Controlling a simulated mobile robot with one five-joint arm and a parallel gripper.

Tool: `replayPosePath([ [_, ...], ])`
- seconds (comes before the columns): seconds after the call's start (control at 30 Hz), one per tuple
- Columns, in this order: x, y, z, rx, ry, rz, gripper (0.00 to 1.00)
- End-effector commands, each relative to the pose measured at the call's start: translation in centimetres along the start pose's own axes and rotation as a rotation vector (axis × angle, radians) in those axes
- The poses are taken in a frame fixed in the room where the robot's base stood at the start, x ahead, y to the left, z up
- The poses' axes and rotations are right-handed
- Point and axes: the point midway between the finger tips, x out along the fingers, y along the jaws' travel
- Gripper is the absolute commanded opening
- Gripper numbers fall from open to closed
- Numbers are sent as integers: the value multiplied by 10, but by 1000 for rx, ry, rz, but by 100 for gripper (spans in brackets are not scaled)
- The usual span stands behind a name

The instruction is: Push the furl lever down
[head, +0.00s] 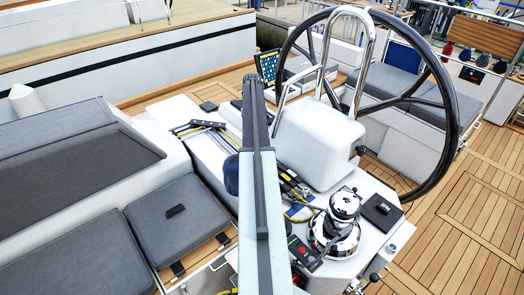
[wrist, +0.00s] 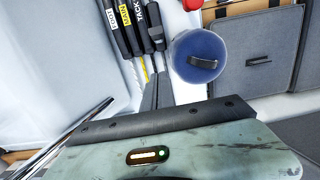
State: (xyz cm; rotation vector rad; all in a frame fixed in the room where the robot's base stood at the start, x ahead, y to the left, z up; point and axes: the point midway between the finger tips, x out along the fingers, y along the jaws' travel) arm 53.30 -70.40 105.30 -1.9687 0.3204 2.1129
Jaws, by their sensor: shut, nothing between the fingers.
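My gripper (head: 250,82) reaches up the middle of the head view, its dark fingers together and empty. In the wrist view the shut fingers (wrist: 160,88) point up toward a row of dark clutch levers (wrist: 133,28). The fingers appear below the row, with no clear contact.
A round blue cover with a black strap (wrist: 200,62) stands right of the levers. A chrome winch (head: 338,225) and the large black steering wheel (head: 452,120) stand right of my arm. Grey cushions (head: 60,250) lie left. Open teak floor (head: 470,230) is at the right.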

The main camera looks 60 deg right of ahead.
Motion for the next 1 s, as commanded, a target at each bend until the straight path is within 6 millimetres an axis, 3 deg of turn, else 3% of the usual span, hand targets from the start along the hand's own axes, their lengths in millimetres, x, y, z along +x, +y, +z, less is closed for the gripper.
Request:
replayPosePath([
  [0.27,14,-1,-1,0,0,0,0],
  [0.77,111,-2,-2,-1,0,0,0],
  [0.9,108,-3,26,2,0,0,0],
  [1.0,110,-3,36,0,0,0,0],
])
